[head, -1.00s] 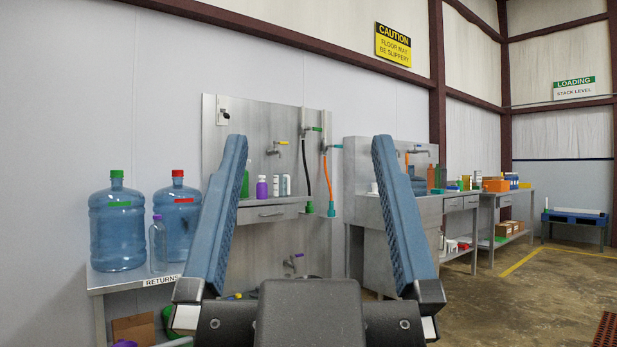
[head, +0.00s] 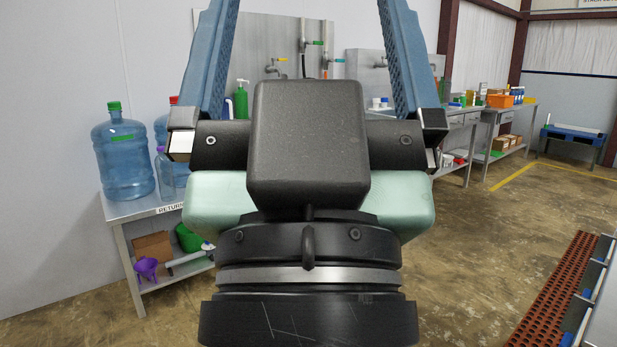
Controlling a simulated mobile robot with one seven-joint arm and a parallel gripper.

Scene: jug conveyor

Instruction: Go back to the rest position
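My gripper (head: 308,20) stands upright in the middle of the head view, close to the camera. Its two blue ridged fingers are spread wide apart and point up. Nothing shows between them but the wall and the wash station behind. The fingertips run out of the top of the frame. The gripper's dark body and wrist hide much of the middle of the scene.
A returns table (head: 124,212) at left bears a blue jug with a green cap (head: 123,158) and another, partly hidden, with a red cap. Metal benches (head: 510,125) line the back right. A red slotted mat (head: 560,290) and a metal edge (head: 598,300) lie at right. Open floor (head: 470,240) lies between.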

